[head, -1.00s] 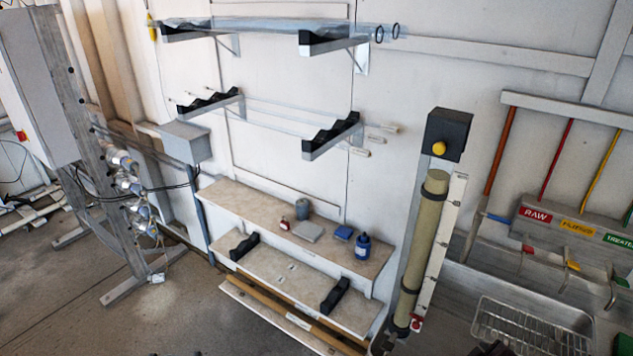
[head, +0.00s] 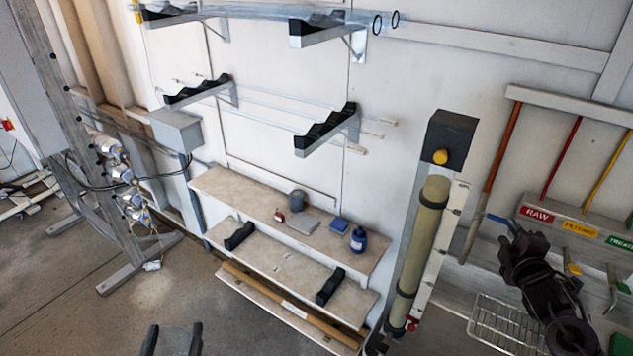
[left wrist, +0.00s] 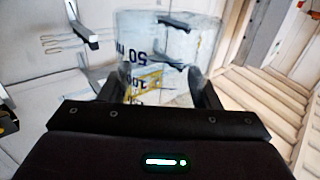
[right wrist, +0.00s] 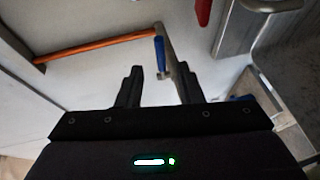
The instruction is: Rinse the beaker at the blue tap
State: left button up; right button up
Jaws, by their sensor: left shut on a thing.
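The clear beaker (left wrist: 150,50) with dark printed marks fills the space between my left gripper's fingers in the left wrist view. My left gripper (head: 173,338) is shut on it, low at the bottom edge of the head view, over the floor and far from the taps. The blue tap (head: 497,219) has a blue lever below an orange pipe, left of the red RAW label. The lever also shows in the right wrist view (right wrist: 160,52), ahead of the fingertips. My right gripper (head: 516,242) is open and empty, close to the blue tap; contact is not visible.
A tall column (head: 421,250) stands left of the sink. A shelf bench (head: 235,190) holds small containers. Open floor lies at lower left.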

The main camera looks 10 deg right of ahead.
aim_at(501, 221)
jog(key=shift+p+x, duration=0.75)
jog(key=shift+x, duration=2.85)
jog(key=shift+f, duration=0.1)
jog(key=shift+s, duration=0.1)
grip_shut()
